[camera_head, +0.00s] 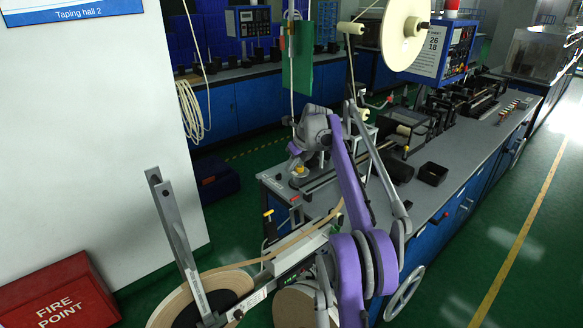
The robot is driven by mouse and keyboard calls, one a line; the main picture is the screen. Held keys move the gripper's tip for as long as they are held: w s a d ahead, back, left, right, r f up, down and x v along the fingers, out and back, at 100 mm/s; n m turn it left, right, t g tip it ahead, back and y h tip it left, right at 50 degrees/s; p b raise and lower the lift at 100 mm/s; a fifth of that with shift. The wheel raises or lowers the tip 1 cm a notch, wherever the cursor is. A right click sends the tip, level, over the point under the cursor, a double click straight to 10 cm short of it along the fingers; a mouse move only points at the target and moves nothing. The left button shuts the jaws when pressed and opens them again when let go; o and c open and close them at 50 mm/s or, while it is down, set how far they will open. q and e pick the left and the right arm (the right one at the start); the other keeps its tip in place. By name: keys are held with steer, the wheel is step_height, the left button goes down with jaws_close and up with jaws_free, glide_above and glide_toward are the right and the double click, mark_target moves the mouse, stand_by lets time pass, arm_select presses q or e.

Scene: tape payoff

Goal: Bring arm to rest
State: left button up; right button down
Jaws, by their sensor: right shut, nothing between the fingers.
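My right arm, purple and grey, rises from the bottom centre and bends over at the top. Its gripper (293,168) is shut and empty, pointing down over the near left end of the grey machine bench (425,205). The fingers are small and partly merge with the dark parts behind. A grey metal lever arm (178,240) stands steeply tilted at the lower left, in front of a tan tape reel (168,312) with a dark centre. A tan tape strip (292,241) runs from this reel up right toward the bench. My left gripper is not in view.
A second reel (290,308) is partly hidden by my arm. A handwheel (405,292) is right of it. A black tray (433,174) lies on the bench. A red fire point box (60,297) stands lower left. Green floor is clear at right.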

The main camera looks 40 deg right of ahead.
steer(key=s+a+n, duration=0.7)
steer(key=a+n, duration=0.1)
steer(key=a, duration=0.2)
steer(key=s+a+n, duration=0.6)
steer(key=a+n, duration=0.2)
steer(key=a, duration=0.2)
steer(key=s+a+f+n, duration=0.3)
steer(key=s+n, duration=0.3)
steer(key=s, duration=0.2)
steer(key=s+a+f+n, duration=0.4)
steer(key=s+f+n, duration=0.2)
steer(key=s, duration=0.2)
steer(key=s+a+f+n, duration=0.3)
steer(key=s+f+n, duration=0.2)
steer(key=s+n, duration=0.2)
steer(key=shift+s+a+f+t, duration=0.2)
steer(key=shift+s+a+t, duration=0.1)
steer(key=shift+s+a, duration=0.15)
steer(key=shift+d, duration=0.1)
